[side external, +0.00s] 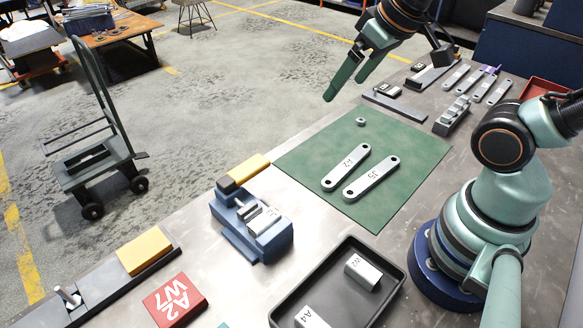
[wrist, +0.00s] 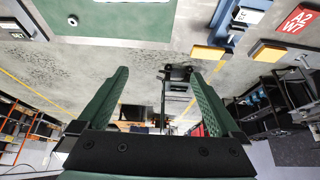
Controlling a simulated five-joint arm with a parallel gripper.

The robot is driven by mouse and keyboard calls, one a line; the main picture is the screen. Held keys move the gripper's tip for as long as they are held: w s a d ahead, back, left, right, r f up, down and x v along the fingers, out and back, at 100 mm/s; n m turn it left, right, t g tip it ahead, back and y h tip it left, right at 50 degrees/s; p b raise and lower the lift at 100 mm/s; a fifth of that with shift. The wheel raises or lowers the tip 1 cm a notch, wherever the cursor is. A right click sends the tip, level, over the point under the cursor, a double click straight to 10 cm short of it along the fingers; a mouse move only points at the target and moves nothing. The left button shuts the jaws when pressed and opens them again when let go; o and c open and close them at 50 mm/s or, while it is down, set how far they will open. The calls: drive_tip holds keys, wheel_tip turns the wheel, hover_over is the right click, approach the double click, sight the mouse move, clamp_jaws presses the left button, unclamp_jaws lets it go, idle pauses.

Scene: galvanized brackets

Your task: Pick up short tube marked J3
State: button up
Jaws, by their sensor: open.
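I cannot read J3 for certain on any piece. A black tray (side external: 279,316) at the front holds two short grey pieces: one marked A4 (side external: 312,317) and another short piece (side external: 363,271) whose mark is too small to read. A blue vise (side external: 240,240) holds grey metal with a small unclear mark; the vise also shows at the top of the wrist view (wrist: 232,38). My gripper (side external: 346,88) is open and empty, raised above the far left edge of the green mat (side external: 400,150). Its spread fingers also show in the wrist view (wrist: 160,75), with nothing between them.
Two flat marked bars (side external: 346,167) (side external: 371,178) and a small grey ring (side external: 360,122) lie on the mat. Several brackets and bars (side external: 455,76) lie at the back right. A red block marked A2 W7 (side external: 174,300) sits at front left. A cart (side external: 95,165) stands on the floor.

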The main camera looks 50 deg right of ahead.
drive_tip(key=w+a+f+g, duration=0.3)
drive_tip(key=a, duration=0.7)
drive_tip(key=g, duration=0.3)
hover_over(264, 219)
wheel_tip(264, 219, down, 5)
wheel_tip(264, 219, down, 12)
drive_tip(key=shift+f, duration=0.15)
drive_tip(key=c, duration=1.3)
